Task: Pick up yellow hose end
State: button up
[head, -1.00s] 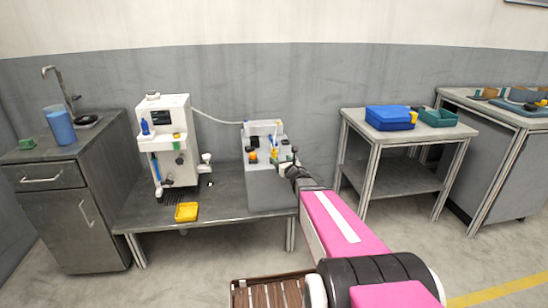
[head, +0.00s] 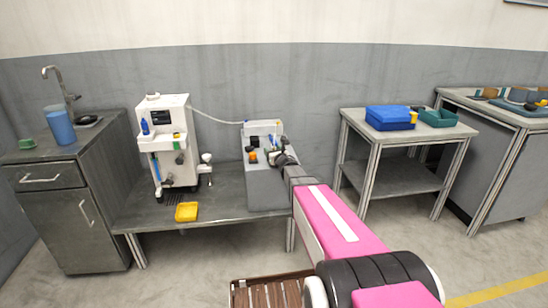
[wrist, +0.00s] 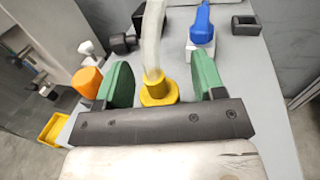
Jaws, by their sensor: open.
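The yellow hose end (wrist: 159,92) shows in the wrist view, with a pale translucent hose (wrist: 154,40) rising from its top. My gripper (wrist: 163,85) has its two green fingers apart, one on each side of the yellow hose end. Neither finger visibly touches it. The underside of the hose end is hidden behind the gripper's dark crossbar. In the head view my gripper (head: 284,158) is over the grey box (head: 268,190) at the right end of the low bench, and the hose end cannot be made out there.
A blue bottle-like part (wrist: 202,25) stands just right of the hose, and an orange part (wrist: 87,82) sits outside the left finger. A black square part (wrist: 245,25) lies farther right. A white machine (head: 170,145) and a yellow tray (head: 187,211) are left on the bench.

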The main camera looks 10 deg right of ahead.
jog(key=c, duration=1)
